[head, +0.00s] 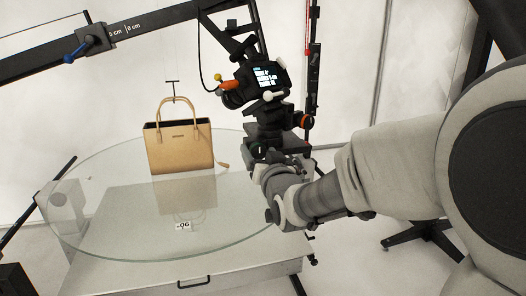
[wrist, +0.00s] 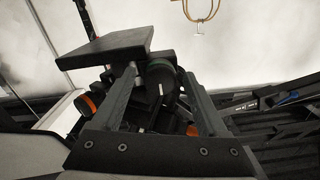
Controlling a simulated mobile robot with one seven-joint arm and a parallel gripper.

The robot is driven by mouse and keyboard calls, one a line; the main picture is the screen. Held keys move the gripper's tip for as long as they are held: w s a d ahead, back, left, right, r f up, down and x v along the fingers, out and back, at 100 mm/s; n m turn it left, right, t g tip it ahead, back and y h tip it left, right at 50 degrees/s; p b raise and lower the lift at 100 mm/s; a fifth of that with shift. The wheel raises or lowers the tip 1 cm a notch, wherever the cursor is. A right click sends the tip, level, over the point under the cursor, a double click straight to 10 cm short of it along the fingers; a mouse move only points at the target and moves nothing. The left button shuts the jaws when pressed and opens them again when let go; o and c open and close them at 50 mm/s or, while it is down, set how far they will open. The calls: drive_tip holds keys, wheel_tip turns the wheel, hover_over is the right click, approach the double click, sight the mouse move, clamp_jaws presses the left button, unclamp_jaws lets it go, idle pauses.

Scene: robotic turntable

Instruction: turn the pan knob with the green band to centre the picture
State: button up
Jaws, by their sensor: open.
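The pan knob with the green band (wrist: 160,72) is a dark round knob with a pale mark, on the black camera head. It also shows small in the head view (head: 257,149), partly hidden by my gripper. My gripper (wrist: 159,77) is open, with one finger on each side of the knob. I cannot tell whether either finger touches it. In the head view my gripper (head: 262,163) is just below the camera head. The camera (head: 265,80) has a lit screen, too small to read. A tan handbag (head: 180,147) stands upright on the glass turntable.
Knobs with orange bands sit close by, one left of my fingers (wrist: 86,103) and one near the right finger (wrist: 192,130). A flat dark plate (wrist: 108,46) is near the left finger. The glass turntable (head: 110,225) is left of my arm.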

drive_tip(key=shift+w, duration=0.1)
clamp_jaws()
idle(0.4)
drive_tip(key=shift+f+m+b, duration=0.1)
drive_tip(key=shift+m+b, duration=0.2)
drive_tip(key=shift+b, duration=0.25)
drive_tip(key=m+b, duration=0.3)
drive_tip(key=shift+f, duration=0.1)
drive_tip(key=shift+m+b, duration=1.2)
drive_tip(key=shift+b, duration=0.05)
drive_tip(key=shift+m+b, duration=1)
drive_tip(key=shift+m, duration=0.6)
drive_tip(key=shift+r, duration=0.2)
